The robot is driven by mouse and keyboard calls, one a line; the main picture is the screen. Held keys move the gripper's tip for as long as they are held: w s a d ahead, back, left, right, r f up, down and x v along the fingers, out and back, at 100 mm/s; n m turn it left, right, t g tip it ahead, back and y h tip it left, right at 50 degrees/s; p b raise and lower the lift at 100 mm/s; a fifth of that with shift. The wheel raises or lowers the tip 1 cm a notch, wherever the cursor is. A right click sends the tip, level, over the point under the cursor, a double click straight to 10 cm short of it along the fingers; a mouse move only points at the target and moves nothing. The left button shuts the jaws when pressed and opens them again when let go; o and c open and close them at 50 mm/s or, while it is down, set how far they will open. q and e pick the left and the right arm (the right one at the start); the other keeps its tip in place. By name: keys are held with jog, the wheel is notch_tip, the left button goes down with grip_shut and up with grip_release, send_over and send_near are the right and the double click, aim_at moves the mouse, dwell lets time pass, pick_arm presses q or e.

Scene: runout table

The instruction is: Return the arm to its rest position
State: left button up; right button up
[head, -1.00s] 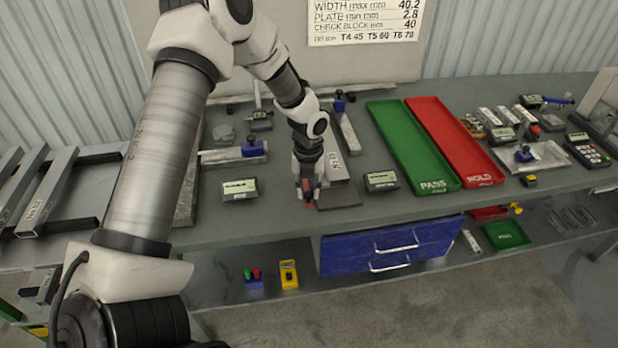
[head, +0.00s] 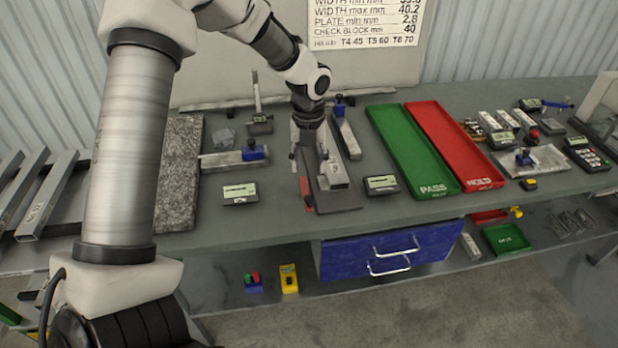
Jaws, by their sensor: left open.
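My left arm comes in from the left and reaches over the table. My left gripper (head: 312,165) is open above a dark flat plate (head: 342,201) near the front of the table. A light metal block (head: 335,172) lies on that plate, close to the gripper's right finger. I cannot tell whether the finger touches it. A red piece (head: 305,192) shows at the plate's left edge, just below the fingers. My right gripper is not in view.
A granite slab (head: 180,165) lies to the left. The green PASS tray (head: 405,145) and red HOLD tray (head: 455,145) lie to the right. A blue drawer unit (head: 345,256) hangs below the front edge.

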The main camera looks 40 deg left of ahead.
pick_arm(q)
jog(key=shift+r, duration=1.05)
